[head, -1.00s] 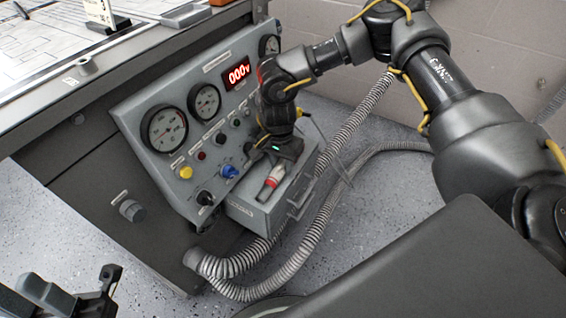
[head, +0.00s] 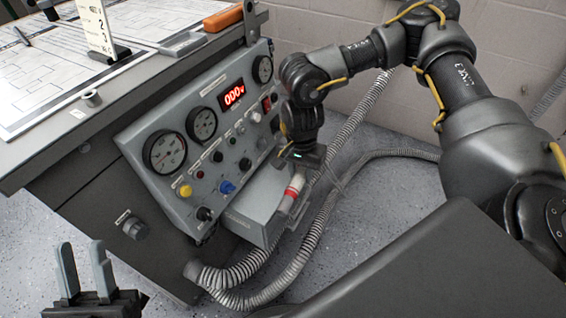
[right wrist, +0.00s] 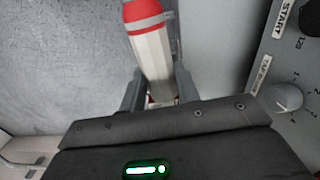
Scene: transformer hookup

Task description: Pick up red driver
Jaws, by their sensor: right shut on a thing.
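The red driver, a stubby handle with white and red bands (head: 292,190), is in the jaws of my right gripper (head: 303,164) and appears over the right side of the grey tray (head: 250,204). In the right wrist view the driver (right wrist: 152,50) stands between the two fingers of my right gripper (right wrist: 158,88), its red end away from the palm. Its lower part is hidden by the gripper body. My left gripper (head: 84,272) is at the lower left, fingers apart and empty.
A sloped grey control panel (head: 207,135) with gauges, knobs and a red display stands behind the tray. Ribbed hoses (head: 300,262) loop over the floor on the right. The bench top (head: 150,60) holds a drawing sheet and an orange-handled tool (head: 223,18).

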